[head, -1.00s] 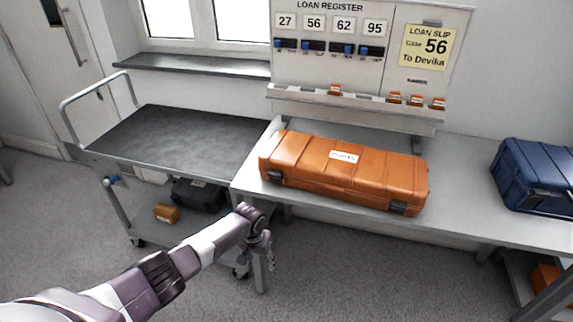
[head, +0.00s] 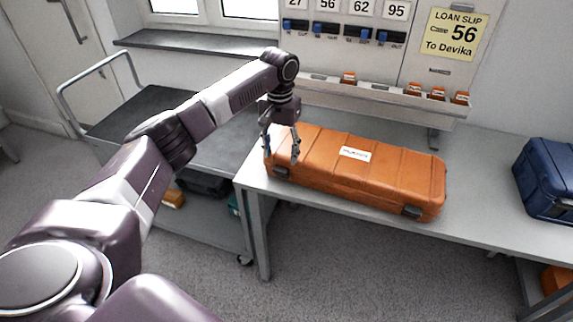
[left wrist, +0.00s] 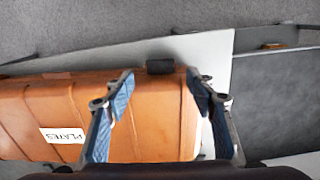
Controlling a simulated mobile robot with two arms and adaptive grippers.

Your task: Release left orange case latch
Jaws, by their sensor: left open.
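The closed orange case (head: 345,172) lies flat on the grey bench, a white label on its lid. Its left latch (head: 281,172) is a dark block on the front face near the left end. The left wrist view also shows this latch (left wrist: 160,66), beyond and between my fingertips. My left gripper (head: 281,148) hangs over the left end of the case, fingers down, open and empty. In the left wrist view its blue-padded fingers (left wrist: 163,85) are spread above the lid. I cannot tell whether they touch the case. The right latch (head: 412,212) is clear of the gripper.
A dark-topped trolley (head: 130,112) stands left of the bench (head: 480,205). A blue case (head: 548,180) sits at the bench's right. A loan register board (head: 345,60) with a ledge of small orange items stands behind. Bench space between the cases is free.

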